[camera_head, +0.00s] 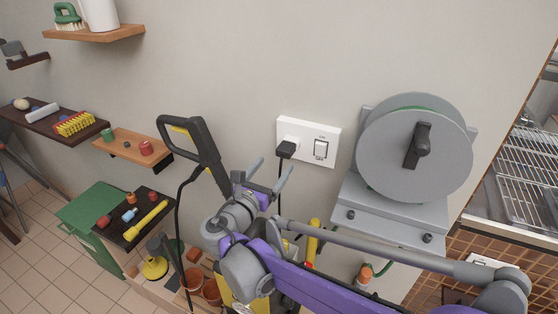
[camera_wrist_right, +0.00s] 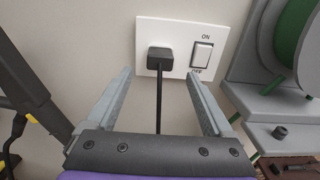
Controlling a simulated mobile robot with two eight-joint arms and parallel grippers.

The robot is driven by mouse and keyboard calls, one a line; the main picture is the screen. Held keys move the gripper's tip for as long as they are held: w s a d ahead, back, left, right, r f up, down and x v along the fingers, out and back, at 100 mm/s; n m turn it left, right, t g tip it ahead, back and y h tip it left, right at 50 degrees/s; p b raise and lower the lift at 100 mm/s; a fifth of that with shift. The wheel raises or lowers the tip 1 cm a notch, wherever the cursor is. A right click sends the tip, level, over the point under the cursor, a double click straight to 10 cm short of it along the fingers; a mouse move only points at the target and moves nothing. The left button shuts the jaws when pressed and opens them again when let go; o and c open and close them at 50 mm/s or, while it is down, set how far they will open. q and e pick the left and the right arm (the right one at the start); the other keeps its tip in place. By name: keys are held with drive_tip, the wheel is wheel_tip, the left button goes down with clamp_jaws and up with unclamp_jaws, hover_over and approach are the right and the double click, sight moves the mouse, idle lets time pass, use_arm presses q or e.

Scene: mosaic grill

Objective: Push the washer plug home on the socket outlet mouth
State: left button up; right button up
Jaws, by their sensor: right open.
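The socket outlet (camera_head: 309,143) is a white wall plate with a rocker switch on its right side, marked ON and OFF; it also shows in the right wrist view (camera_wrist_right: 181,30). The black washer plug (camera_head: 287,149) sits at the left side of the plate, at the outlet mouth, with its cord hanging down. In the right wrist view the plug (camera_wrist_right: 160,60) covers the mouth, and I cannot tell how deep it sits. My right gripper (camera_head: 271,173) is open and empty, just below and in front of the plug, its fingers apart on either side of the cord. My left gripper is not in view.
A grey hose reel (camera_head: 415,150) is on the wall right of the outlet. A black pressure-washer handle (camera_head: 190,140) stands to the left. Wooden shelves (camera_head: 130,147) with small items are further left. Bare wall surrounds the outlet above and to the left.

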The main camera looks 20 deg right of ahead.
drive_tip(key=v, duration=0.5)
idle(0.3)
drive_tip(key=s+d+f+m+g+y, duration=0.3)
drive_tip(key=s+f+m, duration=0.4)
drive_tip(key=s+d+f+m+g+y, duration=0.35)
drive_tip(key=s+f+m, duration=0.25)
drive_tip(key=f, duration=0.2)
drive_tip(key=s+a+f+m+y, duration=0.6)
drive_tip(key=s+a+m+y, duration=0.1)
drive_tip(key=m, duration=0.6)
drive_tip(key=s+a, duration=0.1)
drive_tip(key=s, duration=0.1)
drive_tip(key=shift+s+a+f, duration=0.3)
drive_tip(key=shift+f, duration=0.1)
